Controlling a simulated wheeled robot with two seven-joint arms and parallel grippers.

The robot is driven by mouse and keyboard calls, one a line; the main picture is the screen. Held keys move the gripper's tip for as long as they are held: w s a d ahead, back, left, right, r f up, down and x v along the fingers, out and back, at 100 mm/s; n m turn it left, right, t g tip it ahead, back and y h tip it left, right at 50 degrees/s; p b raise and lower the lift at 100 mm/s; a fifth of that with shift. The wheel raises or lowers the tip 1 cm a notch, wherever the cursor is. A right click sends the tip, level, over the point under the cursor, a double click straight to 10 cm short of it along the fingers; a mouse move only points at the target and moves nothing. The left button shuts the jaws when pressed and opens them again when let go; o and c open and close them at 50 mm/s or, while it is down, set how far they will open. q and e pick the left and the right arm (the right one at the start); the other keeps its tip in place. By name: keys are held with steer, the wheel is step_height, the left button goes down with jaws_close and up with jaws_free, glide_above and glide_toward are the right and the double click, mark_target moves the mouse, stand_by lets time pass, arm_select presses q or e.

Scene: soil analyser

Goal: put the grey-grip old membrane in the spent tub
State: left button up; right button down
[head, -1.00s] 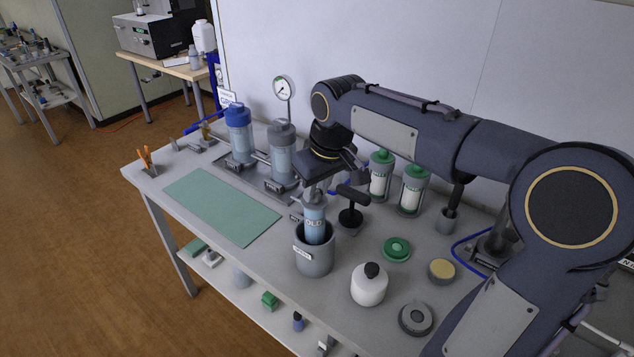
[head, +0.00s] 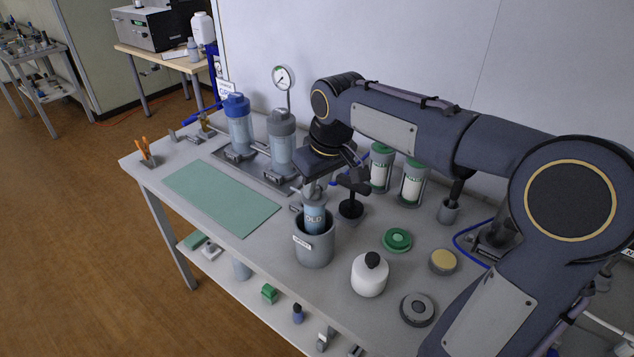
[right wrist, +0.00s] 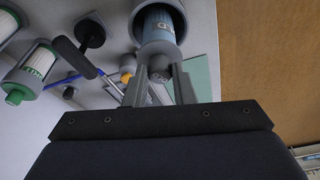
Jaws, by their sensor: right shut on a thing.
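The old membrane (head: 314,216) is a blue cylinder marked OLD with a grey grip on top. It stands about upright with its lower part inside the grey spent tub (head: 314,254); its bottom end is hidden by the tub wall. My right gripper (head: 313,188) is above the tub, shut on the grey grip. In the right wrist view the grip (right wrist: 160,73) sits between the fingers, with the blue body (right wrist: 160,32) inside the tub's rim (right wrist: 141,47). My left gripper is not in view.
A black T-handled tool (head: 351,206) stands close right of the tub. A white bottle (head: 369,276), green ring (head: 397,240) and two green-capped cartridges (head: 412,184) are further right. Blue-capped (head: 239,128) and grey-capped (head: 282,145) housings stand behind the clear green mat (head: 222,197).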

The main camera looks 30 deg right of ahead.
steer(key=shift+f, duration=0.3)
stand_by(0.5)
steer(key=c, duration=1.1)
jaws_free()
steer(key=shift+c, duration=0.2)
steer(key=v, duration=0.8)
steer(key=s+a+f+m+t+y, duration=0.1)
steer(key=s+a+f, duration=0.2)
steer(key=s+f, duration=0.4)
steer(key=s+a+f+m+t+y, duration=0.1)
steer(key=s+a+f+m+y, duration=0.1)
steer(key=s+a+f, duration=0.2)
steer(key=s+f, duration=0.3)
steer(key=s, duration=0.5)
steer(key=shift+a, duration=0.35)
